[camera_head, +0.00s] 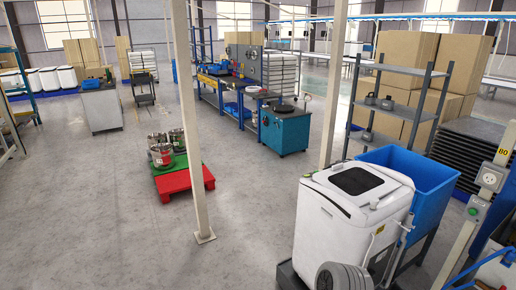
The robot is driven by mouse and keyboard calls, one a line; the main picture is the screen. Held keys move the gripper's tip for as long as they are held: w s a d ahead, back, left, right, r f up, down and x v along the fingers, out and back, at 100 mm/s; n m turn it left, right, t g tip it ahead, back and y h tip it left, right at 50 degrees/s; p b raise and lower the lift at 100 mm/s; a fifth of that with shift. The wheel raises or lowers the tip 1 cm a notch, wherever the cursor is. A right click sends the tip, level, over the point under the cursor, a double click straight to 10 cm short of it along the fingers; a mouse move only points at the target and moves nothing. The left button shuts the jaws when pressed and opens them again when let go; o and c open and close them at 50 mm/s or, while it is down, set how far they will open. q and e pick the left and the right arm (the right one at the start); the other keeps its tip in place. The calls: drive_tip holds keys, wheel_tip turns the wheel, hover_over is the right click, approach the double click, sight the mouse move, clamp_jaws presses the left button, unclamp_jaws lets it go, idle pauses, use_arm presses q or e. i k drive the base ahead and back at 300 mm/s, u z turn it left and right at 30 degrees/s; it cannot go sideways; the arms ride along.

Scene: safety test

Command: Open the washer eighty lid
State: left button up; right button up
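A white top-loading washer (345,222) stands at the lower right on a dark low base (288,277). Its lid (357,181) has a dark window and looks closed, lying flat on top. A grey post (473,215) to its right carries a yellow label (489,178) that appears to read 80. Neither of my grippers is in view.
A blue bin (418,176) stands close behind the washer, and a grey shelf rack (403,100) behind that. A grey ribbed round object (343,277) sits in front of the washer. A white pillar (192,150) and a red pallet (180,182) stand left; open floor lies between.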

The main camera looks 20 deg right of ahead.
sight(356, 181)
drive_tip(key=u, duration=0.3)
drive_tip(key=i, duration=1.9)
drive_tip(key=z, duration=1.3)
drive_tip(key=i, duration=1)
drive_tip(key=z, duration=1)
